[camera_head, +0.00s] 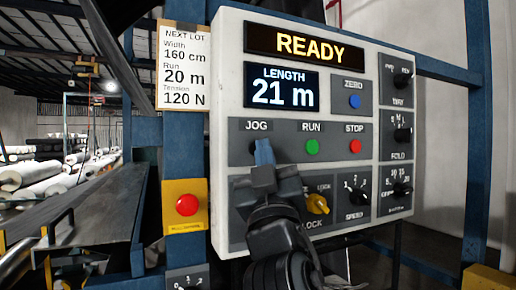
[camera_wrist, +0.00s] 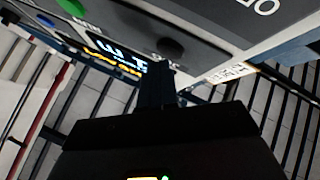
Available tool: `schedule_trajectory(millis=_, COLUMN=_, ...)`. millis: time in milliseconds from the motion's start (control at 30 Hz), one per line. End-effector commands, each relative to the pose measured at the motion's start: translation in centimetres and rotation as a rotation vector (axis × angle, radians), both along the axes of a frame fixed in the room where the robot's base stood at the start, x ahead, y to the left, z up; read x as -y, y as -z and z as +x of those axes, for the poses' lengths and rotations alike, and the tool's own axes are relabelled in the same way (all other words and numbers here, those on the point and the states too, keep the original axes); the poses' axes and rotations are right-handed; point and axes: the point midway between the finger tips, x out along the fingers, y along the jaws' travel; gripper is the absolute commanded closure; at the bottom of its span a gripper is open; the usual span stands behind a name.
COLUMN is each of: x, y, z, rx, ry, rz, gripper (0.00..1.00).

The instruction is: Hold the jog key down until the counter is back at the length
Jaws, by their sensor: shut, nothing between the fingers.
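The control panel (camera_head: 230,100) faces me, with a lit READY display (camera_head: 310,46) and a length counter (camera_head: 282,88) reading 21 m. The JOG key (camera_head: 252,147) is black and mostly hidden behind my gripper in the head view. It shows as a dark round key in the wrist view (camera_wrist: 171,48). My gripper (camera_head: 264,150) is shut and empty, its blue-grey fingertips right in front of the JOG key. In the wrist view the fingertips (camera_wrist: 158,75) are close to the key; I cannot tell whether they touch it.
A card (camera_head: 183,66) reads run 20 m, width 160 cm, tension 120 N. Beside JOG are a green RUN button (camera_head: 312,147) and a red STOP button (camera_head: 355,146). A blue ZERO button (camera_head: 355,101) sits above. A red button on a yellow box (camera_head: 187,205) is left.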

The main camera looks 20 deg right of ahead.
Motion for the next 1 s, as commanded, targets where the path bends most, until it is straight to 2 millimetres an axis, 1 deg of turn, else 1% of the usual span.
schedule_trajectory(millis=133, x=0.0, y=0.0, z=-0.6, rx=0.0, ry=0.001, rz=-0.001, gripper=1.0)
schedule_trajectory(millis=500, x=0.0, y=0.0, z=-1.0, rx=0.001, ry=0.0, rz=-0.001, gripper=1.0)
schedule_trajectory(millis=1000, x=0.0, y=0.0, z=-5.2, rx=0.0, ry=-0.001, rz=-0.001, gripper=1.0)
